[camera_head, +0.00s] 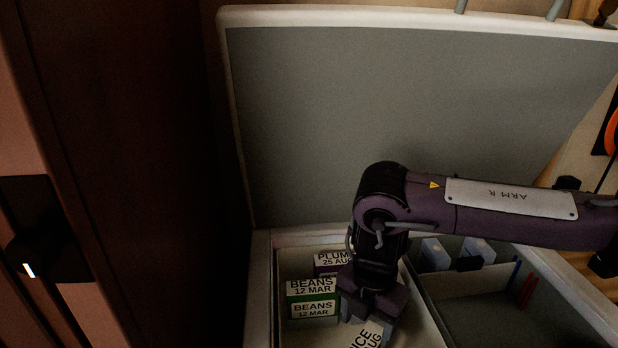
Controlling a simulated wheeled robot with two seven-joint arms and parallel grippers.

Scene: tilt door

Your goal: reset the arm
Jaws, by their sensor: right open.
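My right arm comes in from the right, and my right gripper (366,318) points down into the left compartment of an open chest (262,290). The gripper is open, just above or beside a pale box whose label partly reads "ICE AUG" (366,338); I cannot tell whether they touch. The upright grey lid (400,100) with a pale rim stands raised behind the arm. To the gripper's left are green-banded boxes marked "BEANS 12 MAR" (312,288) and, behind them, one marked "PLUM 25 AUG" (330,260), partly hidden. My left gripper is not in view.
The right compartment (480,310) holds pale blue-grey blocks (480,250) at its back and thin red and blue strips. A dark brown panel (130,180) stands close on the left, with a black fitting (38,240). An orange round thing (612,132) shows at the right edge.

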